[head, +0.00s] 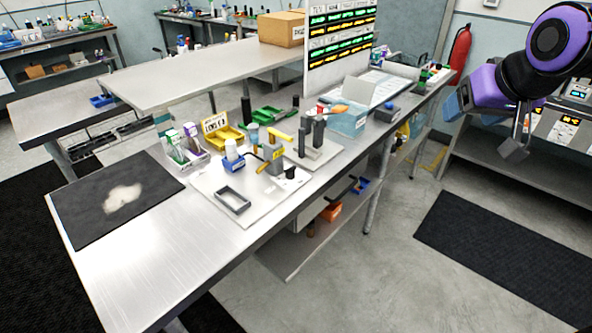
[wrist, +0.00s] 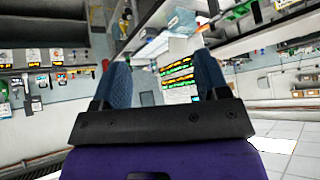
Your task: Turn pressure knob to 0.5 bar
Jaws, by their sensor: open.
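No pressure knob can be made out for certain. A row of instrument panels (head: 568,122) with small lit displays stands on the bench at the right edge of the head view, partly behind my arm. Similar panels (wrist: 36,82) show small at the left of the wrist view, too small to read any scale. My gripper (head: 485,128) hangs in the air at the upper right, in front of that bench. In the wrist view its two blue-grey fingers (wrist: 162,82) are spread apart with nothing between them, and it touches nothing.
A steel table (head: 150,265) with a dark mat (head: 85,215), trays, bottles and a display board (head: 338,45) fills the middle. A red fire extinguisher (head: 460,50) is by the wall. The floor (head: 400,205) between table and right bench is open, with a black mat (head: 510,250).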

